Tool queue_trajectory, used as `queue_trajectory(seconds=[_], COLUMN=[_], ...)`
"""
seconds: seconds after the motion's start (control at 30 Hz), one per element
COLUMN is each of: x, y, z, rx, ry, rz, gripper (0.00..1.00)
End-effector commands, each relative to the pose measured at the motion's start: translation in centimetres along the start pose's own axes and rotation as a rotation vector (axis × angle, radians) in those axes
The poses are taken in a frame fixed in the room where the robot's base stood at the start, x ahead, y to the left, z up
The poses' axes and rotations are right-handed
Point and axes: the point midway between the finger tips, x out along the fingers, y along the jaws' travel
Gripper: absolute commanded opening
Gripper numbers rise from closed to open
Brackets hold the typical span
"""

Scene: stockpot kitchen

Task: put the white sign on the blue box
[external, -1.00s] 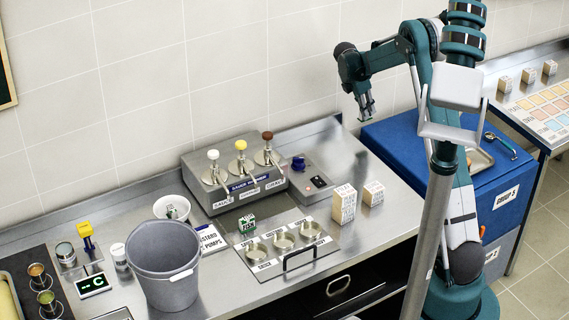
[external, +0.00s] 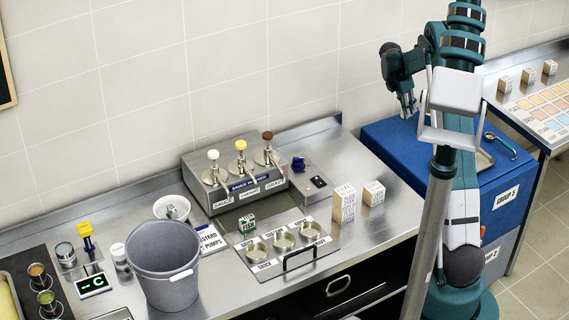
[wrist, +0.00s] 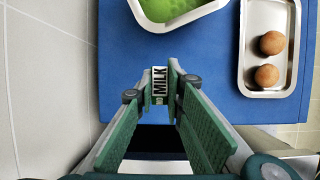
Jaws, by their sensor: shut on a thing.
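My gripper (external: 408,112) is above the blue box (external: 385,142), near its back left part. The wrist view shows my gripper (wrist: 161,88) shut on a small white sign (wrist: 159,82) with the black word MILK. The sign sits between the fingertips. The blue box's top (wrist: 205,90) fills much of the wrist view below the sign. Whether the sign touches that top is hard to tell. In the external view the sign is too small to make out.
A metal tray (wrist: 245,75) with two brown balls (wrist: 267,75) lies on the blue box, right in the wrist view. A green-filled white container (wrist: 180,22) is just beyond the sign. Bare blue surface lies left of both. The steel counter (external: 370,225) holds a grey bucket (external: 165,275) and pumps.

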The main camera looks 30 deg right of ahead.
Motion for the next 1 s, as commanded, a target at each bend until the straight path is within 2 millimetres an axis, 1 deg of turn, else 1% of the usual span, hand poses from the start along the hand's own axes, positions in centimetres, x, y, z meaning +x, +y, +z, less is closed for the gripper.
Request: queue_trajectory(seconds=[0.17, 0.27, 0.37, 0.6, 0.7, 0.8, 1.0], x=[0.1, 0.6, 1.6, 4.6, 5.4, 5.8, 5.8], y=[0.0, 0.0, 0.1, 0.0, 0.0, 0.0, 0.0], z=[-0.1, -0.3, -0.7, -1.9, -2.3, -2.4, -2.4], rx=[0.000, 0.000, 0.000, 0.000, 0.000, 0.000, 0.000], ry=[0.000, 0.000, 0.000, 0.000, 0.000, 0.000, 0.000], rz=[0.000, 0.000, 0.000, 0.000, 0.000, 0.000, 0.000], gripper=[0.01, 0.01, 0.01, 0.01, 0.01, 0.01, 0.01])
